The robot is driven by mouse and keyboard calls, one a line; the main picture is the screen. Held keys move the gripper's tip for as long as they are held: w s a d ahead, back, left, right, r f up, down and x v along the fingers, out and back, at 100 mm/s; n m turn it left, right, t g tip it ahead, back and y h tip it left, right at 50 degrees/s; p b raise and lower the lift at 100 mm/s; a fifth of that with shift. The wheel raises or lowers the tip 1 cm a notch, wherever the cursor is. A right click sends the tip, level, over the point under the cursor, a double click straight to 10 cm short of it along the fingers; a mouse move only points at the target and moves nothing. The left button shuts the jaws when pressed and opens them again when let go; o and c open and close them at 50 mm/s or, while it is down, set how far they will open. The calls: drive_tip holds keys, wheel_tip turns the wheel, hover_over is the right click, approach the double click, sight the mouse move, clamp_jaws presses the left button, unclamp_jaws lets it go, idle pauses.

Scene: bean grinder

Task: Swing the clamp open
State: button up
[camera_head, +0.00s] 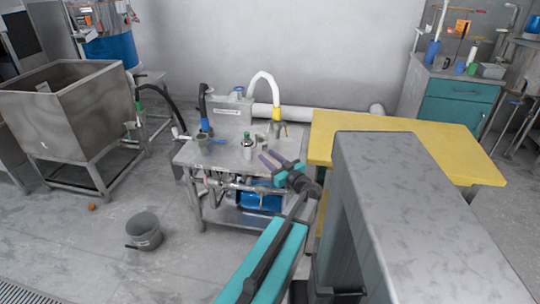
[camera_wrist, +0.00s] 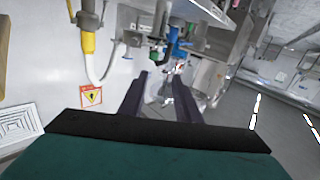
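I cannot pick out the clamp with certainty in either view. My gripper (camera_head: 268,157) is over the right part of the steel table (camera_head: 216,157), near its fittings. In the wrist view, its two dark purple fingers (camera_wrist: 160,76) stand apart with a clear gap, and nothing is held. Beyond the fingertips are metal pipes and a blue fitting (camera_wrist: 179,42). A small silver bottle-like part with a green top (camera_head: 247,141) stands on the table, left of my gripper. My arm hides part of the table's right side.
A yellow table (camera_head: 400,138) stands to the right. White hose with a yellow end (camera_head: 276,112) and a dark hose with a blue end (camera_head: 204,122) rise at the steel table's back. A grey bucket (camera_head: 144,232) is on the floor; a steel bin (camera_head: 70,112) is left.

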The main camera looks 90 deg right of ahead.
drive_tip(key=a, duration=0.7)
drive_tip(key=shift+w+r, duration=0.15)
drive_tip(key=shift+r, duration=0.15)
